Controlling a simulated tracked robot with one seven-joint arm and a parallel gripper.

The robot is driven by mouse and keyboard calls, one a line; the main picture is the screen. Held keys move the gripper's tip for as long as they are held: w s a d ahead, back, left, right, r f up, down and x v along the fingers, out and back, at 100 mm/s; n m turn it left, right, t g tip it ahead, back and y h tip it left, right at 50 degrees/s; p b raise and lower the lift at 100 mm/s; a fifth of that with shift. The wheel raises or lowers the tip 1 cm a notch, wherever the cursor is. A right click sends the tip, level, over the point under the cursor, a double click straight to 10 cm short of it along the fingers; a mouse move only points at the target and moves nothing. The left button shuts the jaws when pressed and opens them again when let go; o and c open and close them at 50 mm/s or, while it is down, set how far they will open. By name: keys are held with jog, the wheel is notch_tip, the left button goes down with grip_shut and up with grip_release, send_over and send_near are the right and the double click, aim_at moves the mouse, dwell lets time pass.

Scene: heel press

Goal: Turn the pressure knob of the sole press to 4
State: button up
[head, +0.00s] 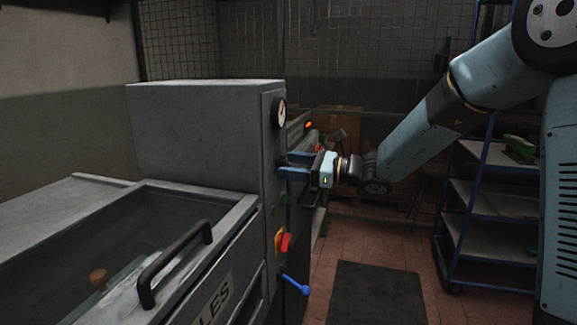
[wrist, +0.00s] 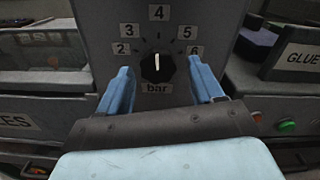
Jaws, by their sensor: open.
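The pressure knob (wrist: 157,69) is a round black knob on the grey panel of the sole press, seen in the wrist view. Its white mark points up, roughly at the 4 plate (wrist: 158,13). Plates 2, 3, 5 and 6 and a "bar" label surround it. My gripper (wrist: 160,75) is open, with one blue finger on each side of the knob and gaps between. In the head view, my gripper (head: 284,165) reaches the front of the press (head: 195,125) from the right, and the knob cannot be made out there.
A pressure gauge (head: 281,112) sits on the press above my gripper. A red knob (head: 284,242) and a blue lever (head: 296,285) stick out below it. A blue shelf rack (head: 490,205) stands at the right. The floor around the dark mat (head: 375,295) is clear.

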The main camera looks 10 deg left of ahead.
jog(key=s+d, duration=0.1)
jog(key=d, duration=1.2)
jog(key=shift+d, duration=0.3)
jog(key=shift+s, duration=0.1)
